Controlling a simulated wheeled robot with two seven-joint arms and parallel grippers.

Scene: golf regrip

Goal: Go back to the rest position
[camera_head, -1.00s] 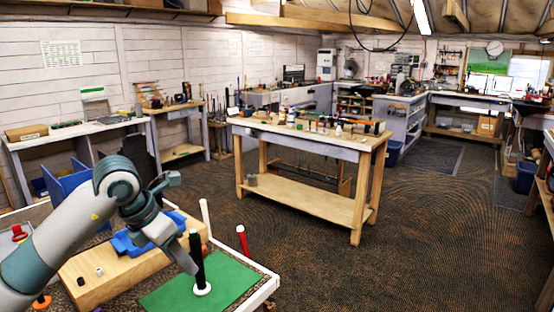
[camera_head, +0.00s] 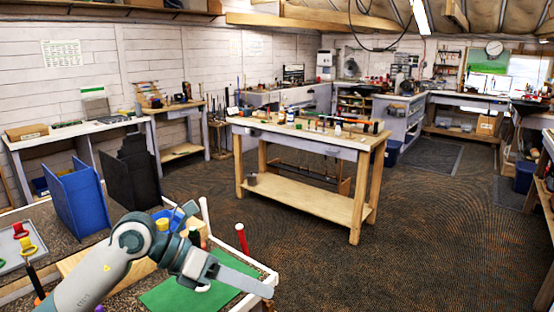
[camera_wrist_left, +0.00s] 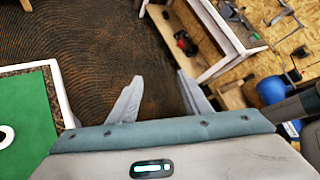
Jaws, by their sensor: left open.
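My left gripper (camera_head: 248,277) is in the lower middle of the head view, open and empty, over the right part of the green mat (camera_head: 168,293). Its two fingers point right and stand apart in the left wrist view (camera_wrist_left: 160,98), with only floor between them. The black upright grip (camera_head: 195,236) stands on the mat behind my left wrist. Only its top shows, and part of its white base ring peeks out below the wrist. The mat also shows at the left of the left wrist view (camera_wrist_left: 28,115). My right gripper is not in view.
A red upright post (camera_head: 242,239) and a white one (camera_head: 205,212) stand near the bench's right edge. A blue bin (camera_head: 80,203) and a black bin (camera_head: 133,180) stand on the left. A wooden worktable (camera_head: 310,140) is beyond, with open floor to the right.

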